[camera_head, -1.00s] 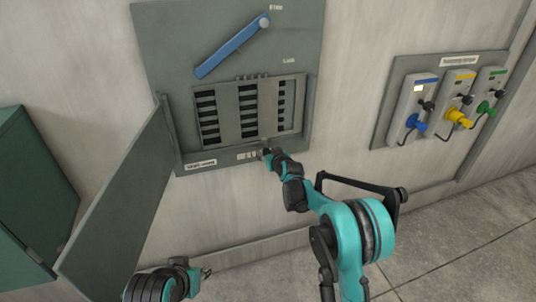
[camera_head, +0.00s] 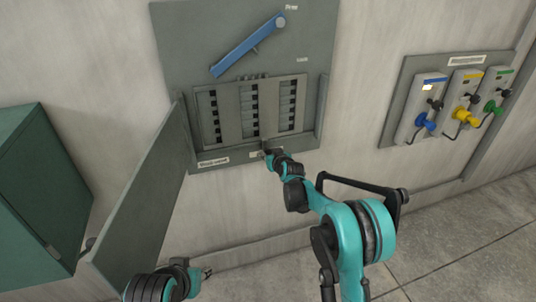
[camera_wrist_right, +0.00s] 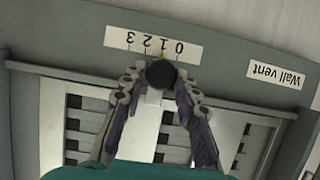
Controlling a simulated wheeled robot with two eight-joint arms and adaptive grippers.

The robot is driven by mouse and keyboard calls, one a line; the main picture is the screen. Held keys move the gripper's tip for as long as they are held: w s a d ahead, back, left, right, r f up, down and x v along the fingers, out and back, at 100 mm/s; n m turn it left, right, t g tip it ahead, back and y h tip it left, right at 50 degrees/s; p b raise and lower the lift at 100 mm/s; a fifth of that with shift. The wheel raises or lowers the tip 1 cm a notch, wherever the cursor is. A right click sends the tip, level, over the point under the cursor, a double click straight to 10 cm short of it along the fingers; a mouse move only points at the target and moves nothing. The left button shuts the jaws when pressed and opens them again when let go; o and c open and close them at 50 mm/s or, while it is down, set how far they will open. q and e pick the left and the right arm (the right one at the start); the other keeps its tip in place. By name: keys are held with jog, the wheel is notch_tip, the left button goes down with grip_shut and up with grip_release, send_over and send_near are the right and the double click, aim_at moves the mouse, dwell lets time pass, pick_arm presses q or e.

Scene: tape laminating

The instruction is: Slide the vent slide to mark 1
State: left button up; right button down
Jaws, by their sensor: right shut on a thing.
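The wall vent (camera_head: 196,120) is a grey framed grille in the wall panel, with a slotted vent slide (camera_head: 232,115) across it. The slide's dark round knob (camera_wrist_right: 161,74) sits between the fingers of my right gripper (camera_wrist_right: 160,80), which is shut on it. In the head view my right gripper (camera_head: 265,151) is at the vent's lower edge and hides the knob. The scale label (camera_wrist_right: 153,41) reads 0 to 3, upside down in the wrist view. A small yellow pointer (camera_wrist_right: 163,56) lies at or close to mark 1. My left gripper (camera_head: 207,272) is low and empty; its opening is unclear.
A blue lever (camera_head: 247,46) is above the vent. An open grey door (camera_head: 145,200) stands at its left, near a green cabinet (camera_head: 40,190). At right is a panel with blue, yellow and green plugs (camera_head: 465,116). The wall between is clear.

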jog(key=c, duration=1.4)
grip_release()
jog(key=shift+d, duration=0.2)
jog(key=shift+o, duration=1.2)
jog(key=shift+a, duration=0.35)
jog(key=shift+s+d+r, duration=0.1)
jog(key=shift+s+d, duration=0.1)
jog(key=shift+d, duration=0.05)
jog(key=v, duration=1.1)
jog(key=shift+s+r, duration=0.15)
jog(key=shift+s, duration=0.1)
